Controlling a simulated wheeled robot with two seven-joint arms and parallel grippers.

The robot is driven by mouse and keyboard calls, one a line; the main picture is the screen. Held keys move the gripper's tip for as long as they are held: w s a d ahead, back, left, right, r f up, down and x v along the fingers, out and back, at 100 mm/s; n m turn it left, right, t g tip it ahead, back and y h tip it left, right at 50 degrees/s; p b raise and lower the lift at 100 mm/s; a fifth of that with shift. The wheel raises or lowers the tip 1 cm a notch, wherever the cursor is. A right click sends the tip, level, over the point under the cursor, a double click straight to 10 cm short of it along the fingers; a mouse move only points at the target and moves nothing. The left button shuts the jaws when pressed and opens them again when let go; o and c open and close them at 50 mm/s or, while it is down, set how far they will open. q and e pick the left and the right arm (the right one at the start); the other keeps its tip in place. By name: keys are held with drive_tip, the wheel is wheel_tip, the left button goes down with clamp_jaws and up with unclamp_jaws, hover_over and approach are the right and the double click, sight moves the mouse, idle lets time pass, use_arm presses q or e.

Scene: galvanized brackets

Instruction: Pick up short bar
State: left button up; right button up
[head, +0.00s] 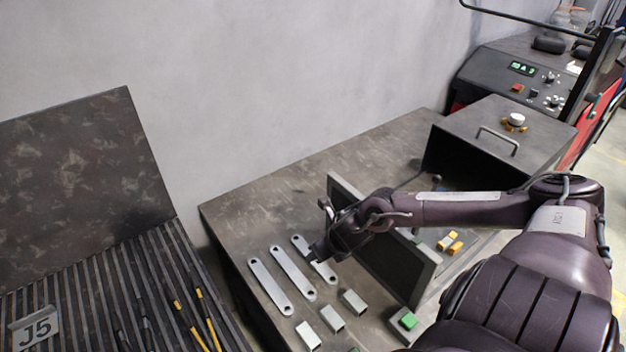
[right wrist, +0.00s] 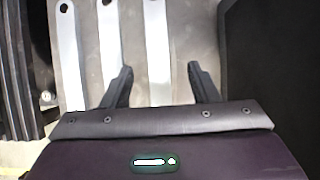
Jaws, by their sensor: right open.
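Three flat silver bars with end holes lie side by side on the dark table: a left bar (head: 270,287), a middle bar (head: 293,273) and a right bar (head: 314,259). They look similar in length; I cannot tell which is called short. My right gripper (head: 322,252) is over the right bar and hides part of it. In the right wrist view my right gripper (right wrist: 159,72) is open, with the right bar (right wrist: 158,45) running between its fingers in the picture. The middle bar (right wrist: 109,45) and left bar (right wrist: 69,55) lie to its left. My left gripper is out of view.
Short silver blocks (head: 332,318) lie in front of the bars. A dark upright panel (head: 385,262) stands close to the right of my gripper, also in the right wrist view (right wrist: 270,60). Yellow blocks (head: 455,248) lie behind it. A ribbed rack (head: 90,290) is at left.

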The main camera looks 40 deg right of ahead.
sight(323, 270)
drive_tip(key=shift+w+a+f, duration=0.1)
drive_tip(key=shift+a+f, duration=0.05)
drive_tip(key=shift+f, duration=0.15)
drive_tip(key=shift+w+a+f, duration=0.15)
drive_tip(key=shift+a+f, duration=0.1)
drive_tip(key=shift+f, duration=0.45)
drive_tip(key=p+x, duration=0.1)
drive_tip(key=x, duration=0.3)
drive_tip(key=shift+d+f, duration=0.15)
drive_tip(key=shift+d, duration=0.05)
drive_tip(key=shift+w, duration=0.1)
drive_tip(key=shift+d, duration=0.1)
drive_tip(key=c, duration=1.1)
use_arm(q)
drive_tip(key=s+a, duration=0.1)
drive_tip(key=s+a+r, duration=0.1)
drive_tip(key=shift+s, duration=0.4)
use_arm(e)
clamp_jaws()
